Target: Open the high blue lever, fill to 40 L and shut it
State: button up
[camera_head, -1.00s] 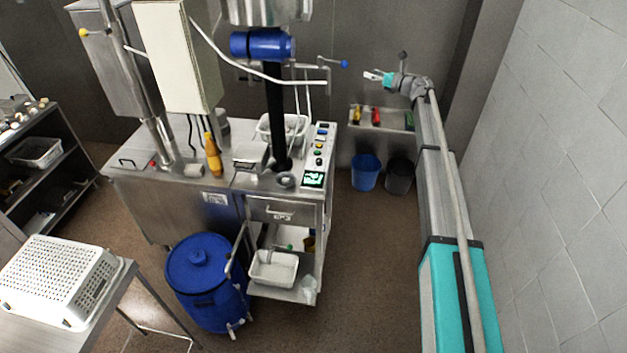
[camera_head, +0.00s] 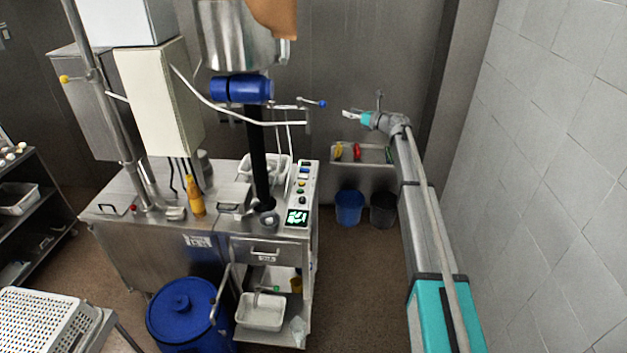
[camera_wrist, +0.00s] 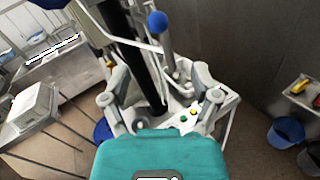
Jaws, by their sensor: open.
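The high blue lever is a thin metal handle with a blue ball knob (camera_head: 323,104), on the pipework right of the blue cylinder (camera_head: 242,89). The knob also shows near the top of the wrist view (camera_wrist: 157,22). My gripper (camera_head: 350,114) is just right of and slightly below the knob in the head view, apart from it. Its two fingers (camera_wrist: 158,77) are spread in the wrist view with nothing held between them. The control panel has a green-lit display (camera_head: 297,216); its reading is too small to read.
A yellow-knobbed lever (camera_head: 64,78) is at far left. White pipes run beside the black column (camera_head: 257,165). A wall shelf (camera_head: 375,152) with coloured items is below my arm, above a blue bucket (camera_head: 349,207) and a dark bucket (camera_head: 383,209). A blue barrel (camera_head: 181,312) stands in front.

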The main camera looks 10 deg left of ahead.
jog(key=s+d+f+m+t+h+b, duration=0.35)
jog(key=d+m+t+h, duration=0.25)
jog(key=d+m, duration=0.3)
jog(key=s+d+f+m+t+h+b, duration=0.25)
jog(key=d+m+t+h+b, duration=0.3)
jog(key=m, duration=0.55)
jog(key=s+d+f+m+g+h+b, duration=0.55)
jog(key=s+d+f+m+h, duration=0.25)
jog(key=s+d+f+m, duration=0.6)
jog(key=s+f+m+g+b, duration=0.6)
jog(key=s+f+m+g, duration=0.15)
jog(key=s+f, duration=0.8)
jog(key=s+a+f+m+g+y+b, duration=0.1)
jog(key=s+a+f+m+g+b, duration=0.1)
jog(key=s, duration=0.7)
jog(key=s+a+f+m+g+y+b, duration=0.1)
jog(key=s+f+m+g+y+b, duration=0.1)
jog(key=s+f, duration=0.4)
jog(key=s+m+g, duration=0.1)
jog(key=s+g, duration=0.1)
jog(key=s, duration=0.2)
jog(key=shift+a+f+b, duration=0.3)
jog(key=shift+a+b, duration=0.05)
jog(key=shift+w, duration=0.1)
jog(key=shift+c, duration=0.3)
